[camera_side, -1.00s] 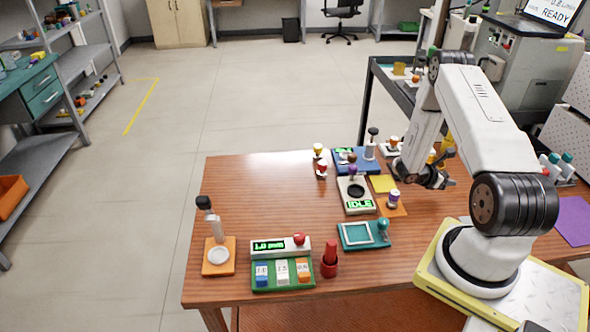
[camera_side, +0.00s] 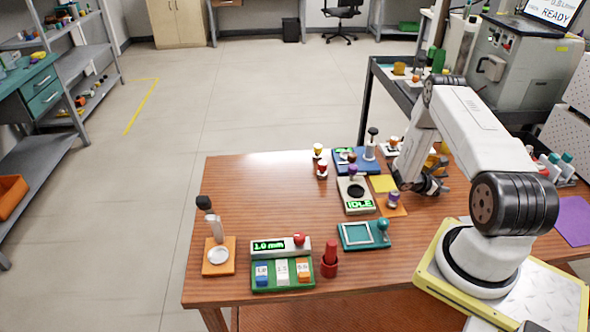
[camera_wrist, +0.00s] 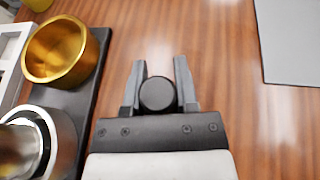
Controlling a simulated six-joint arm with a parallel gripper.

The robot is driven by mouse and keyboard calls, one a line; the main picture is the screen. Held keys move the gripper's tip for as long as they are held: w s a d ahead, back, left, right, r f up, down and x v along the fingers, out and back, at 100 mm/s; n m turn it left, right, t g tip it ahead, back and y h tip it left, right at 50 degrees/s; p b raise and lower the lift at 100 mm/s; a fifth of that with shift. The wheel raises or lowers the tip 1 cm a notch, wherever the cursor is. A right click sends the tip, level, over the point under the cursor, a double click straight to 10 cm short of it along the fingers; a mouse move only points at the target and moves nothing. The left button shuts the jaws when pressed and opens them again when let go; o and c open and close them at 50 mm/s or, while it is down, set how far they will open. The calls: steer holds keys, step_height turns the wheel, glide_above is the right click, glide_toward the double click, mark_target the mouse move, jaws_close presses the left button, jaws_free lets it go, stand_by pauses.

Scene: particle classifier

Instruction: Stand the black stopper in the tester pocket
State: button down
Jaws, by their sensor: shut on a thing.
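My gripper (camera_wrist: 159,84) is shut on a black stopper (camera_wrist: 157,95), seen as a dark round top between the two fingers in the wrist view. In the side view my gripper (camera_side: 442,186) is low over the right part of the table, and the stopper cannot be made out there. The tester appears to be the grey box (camera_side: 347,203) with a green IDLE display. It has a dark round pocket (camera_side: 355,192) in its top and stands to the left of my gripper, apart from it.
An orange pad with a purple-topped piece (camera_side: 394,198) and a yellow pad (camera_side: 383,183) lie between tester and gripper. A teal frame (camera_side: 365,235) stands in front. A brass cup (camera_wrist: 57,50) and a metal cylinder (camera_wrist: 30,145) are left in the wrist view. The table's left middle is clear.

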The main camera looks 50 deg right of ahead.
steer(key=shift+f, duration=0.4)
steer(key=shift+f, duration=0.15)
steer(key=shift+c, duration=1.9)
jaws_free()
steer(key=shift+r, duration=0.2)
steer(key=shift+v, duration=3.75)
steer(key=shift+a+r, duration=0.1)
